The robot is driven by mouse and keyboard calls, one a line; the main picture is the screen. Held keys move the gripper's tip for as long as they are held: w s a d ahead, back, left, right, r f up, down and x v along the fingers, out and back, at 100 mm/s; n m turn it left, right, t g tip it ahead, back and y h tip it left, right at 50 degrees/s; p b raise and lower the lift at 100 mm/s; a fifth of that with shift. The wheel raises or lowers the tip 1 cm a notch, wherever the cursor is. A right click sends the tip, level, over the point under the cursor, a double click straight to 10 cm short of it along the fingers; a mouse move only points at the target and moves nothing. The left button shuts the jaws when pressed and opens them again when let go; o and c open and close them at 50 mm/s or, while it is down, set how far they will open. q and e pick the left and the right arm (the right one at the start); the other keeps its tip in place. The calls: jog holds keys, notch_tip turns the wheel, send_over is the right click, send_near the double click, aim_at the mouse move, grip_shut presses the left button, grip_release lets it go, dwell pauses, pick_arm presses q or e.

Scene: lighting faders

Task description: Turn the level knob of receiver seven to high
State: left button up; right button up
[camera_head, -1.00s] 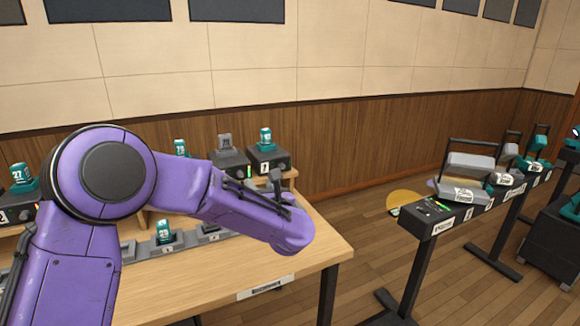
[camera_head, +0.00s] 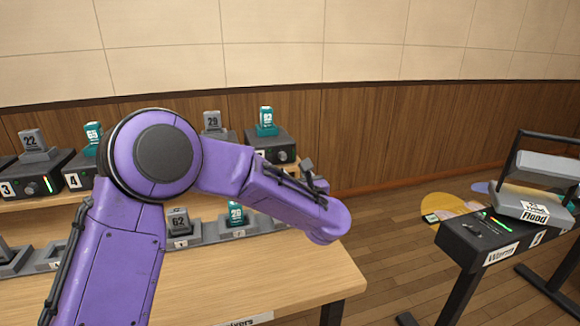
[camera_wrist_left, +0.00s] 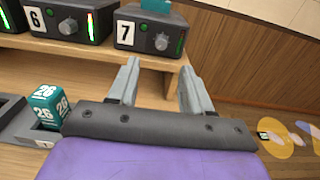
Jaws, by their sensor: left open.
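My left gripper (camera_wrist_left: 158,68) is open and empty. Its fingers point toward receiver seven, apart from the knob, which shows between and beyond the fingertips. My right gripper is not in view.
Receiver six (camera_wrist_left: 68,22) stands just left of receiver seven. A teal block (camera_wrist_left: 47,107) marked 26 sits in a lower tray. The wooden desk (camera_head: 270,270) lies below. A black stand (camera_head: 480,245) with a panel is at the right, across open floor.

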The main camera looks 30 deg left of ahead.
aim_at(284, 157)
pick_arm(q)
jog(key=x, duration=0.5)
jog(key=p+x, duration=0.1)
jog(key=x, duration=0.4)
jog(key=shift+w+a+f+p, duration=0.15)
jog(key=shift+w+f+p, duration=0.05)
jog(key=shift+w+p, duration=0.15)
jog(key=shift+c, duration=0.3)
grip_shut()
